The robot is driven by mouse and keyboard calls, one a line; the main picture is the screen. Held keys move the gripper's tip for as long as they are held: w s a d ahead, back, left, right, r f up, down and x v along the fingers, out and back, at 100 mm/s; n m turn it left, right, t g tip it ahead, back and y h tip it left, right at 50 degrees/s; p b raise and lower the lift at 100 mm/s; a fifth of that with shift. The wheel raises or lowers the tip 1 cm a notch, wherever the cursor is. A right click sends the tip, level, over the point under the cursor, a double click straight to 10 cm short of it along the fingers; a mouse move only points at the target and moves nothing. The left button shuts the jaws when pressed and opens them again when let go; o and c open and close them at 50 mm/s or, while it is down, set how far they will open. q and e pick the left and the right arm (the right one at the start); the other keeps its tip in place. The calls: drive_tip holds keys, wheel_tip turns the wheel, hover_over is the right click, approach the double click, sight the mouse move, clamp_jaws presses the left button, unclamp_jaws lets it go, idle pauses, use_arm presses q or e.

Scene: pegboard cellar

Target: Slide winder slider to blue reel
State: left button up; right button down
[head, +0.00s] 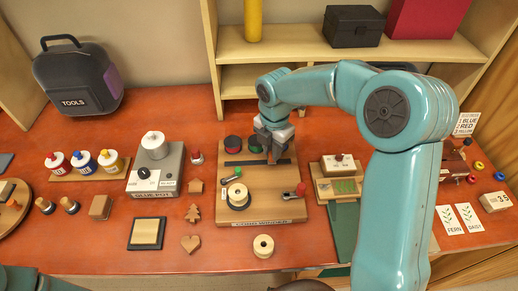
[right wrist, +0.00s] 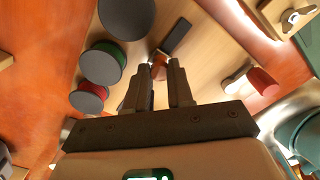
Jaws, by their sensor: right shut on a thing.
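The winder is a wooden board (head: 262,207) in the middle of the table, with a dark slot (head: 243,163) across it. Behind the slot stand a red reel (head: 233,143) and a green reel (head: 254,145). A third dark-topped reel (right wrist: 127,15) shows beyond the green one in the right wrist view; its side colour is not clear. My right gripper (head: 274,155) is over the right part of the slot, near that third reel. It is shut on the slider (right wrist: 158,65), a small brownish piece between the fingertips. The gripper mostly hides the slider in the head view. My left gripper is not in view.
Shelves (head: 300,75) rise behind.

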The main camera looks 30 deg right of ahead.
sight(283, 161)
drive_tip(key=d, duration=0.1)
drive_tip(key=s+d, duration=0.1)
drive_tip(key=d, duration=0.1)
drive_tip(key=shift+s+d+r, duration=0.1)
drive_tip(key=shift+s, duration=0.1)
drive_tip(key=c, duration=1)
unclamp_jaws()
drive_tip(key=shift+s, duration=0.1)
drive_tip(key=shift+r, duration=0.4)
wheel_tip(283, 161, up, 16)
drive_tip(key=shift+f, duration=0.25)
